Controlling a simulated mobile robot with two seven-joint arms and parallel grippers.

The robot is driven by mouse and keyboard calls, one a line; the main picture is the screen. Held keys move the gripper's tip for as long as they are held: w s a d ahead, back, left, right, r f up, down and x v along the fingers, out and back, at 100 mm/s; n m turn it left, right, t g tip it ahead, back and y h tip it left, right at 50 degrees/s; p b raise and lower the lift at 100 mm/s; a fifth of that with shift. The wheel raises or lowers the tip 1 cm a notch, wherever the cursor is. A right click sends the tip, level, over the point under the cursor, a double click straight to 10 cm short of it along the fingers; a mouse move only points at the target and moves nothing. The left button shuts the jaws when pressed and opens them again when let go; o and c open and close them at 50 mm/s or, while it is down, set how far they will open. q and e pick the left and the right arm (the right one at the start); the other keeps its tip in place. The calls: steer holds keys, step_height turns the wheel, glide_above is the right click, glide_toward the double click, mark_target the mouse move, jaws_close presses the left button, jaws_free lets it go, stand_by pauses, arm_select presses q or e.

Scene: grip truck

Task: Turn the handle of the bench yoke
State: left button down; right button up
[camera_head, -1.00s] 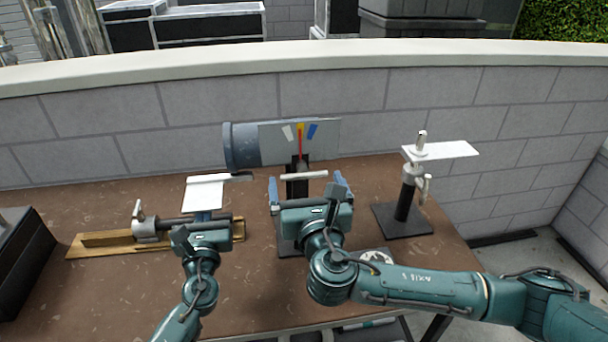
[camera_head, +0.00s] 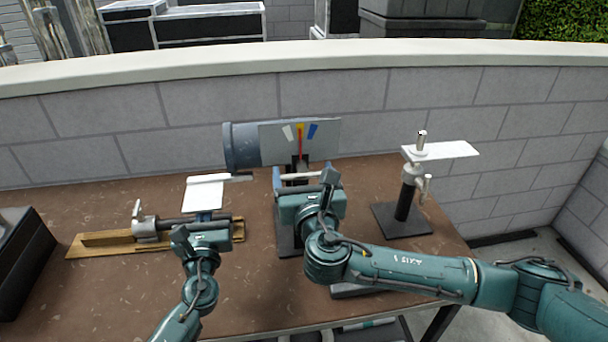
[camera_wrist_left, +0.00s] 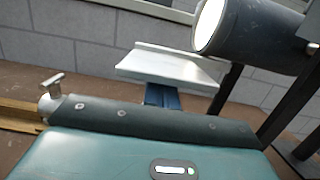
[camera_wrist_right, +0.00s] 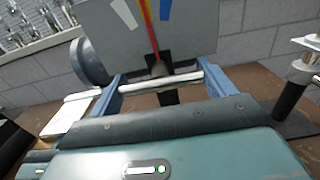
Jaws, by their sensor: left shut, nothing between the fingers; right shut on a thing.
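The bench yoke has a grey drum and panel (camera_head: 270,140) with white, yellow and blue marks and a red pointer. The pointer stands near upright, at the yellow mark. Its white bar handle (camera_head: 301,176) lies level in front of the panel; the handle also shows in the right wrist view (camera_wrist_right: 160,83). My right gripper (camera_head: 304,173) is shut on the handle, one blue finger at each end of the bar. My left gripper (camera_head: 203,215) is shut and empty in front of a white plate (camera_head: 203,193); its blue fingers also show in the left wrist view (camera_wrist_left: 163,97).
A dark stand with a white plate on top (camera_head: 405,185) is on the right of the brown table (camera_head: 100,290). A clamp on a wooden board (camera_head: 145,230) lies at left, with a dark box (camera_head: 20,250) at the table's left edge. A block wall (camera_head: 90,130) stands behind.

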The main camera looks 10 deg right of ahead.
steer(key=shift+c, duration=0.8)
steer(key=shift+m, duration=0.3)
steer(key=m, duration=0.2)
steer(key=shift+f+m, duration=0.1)
steer(key=shift+m, duration=0.3)
steer(key=m, duration=0.9)
steer(key=shift+m, duration=2.3)
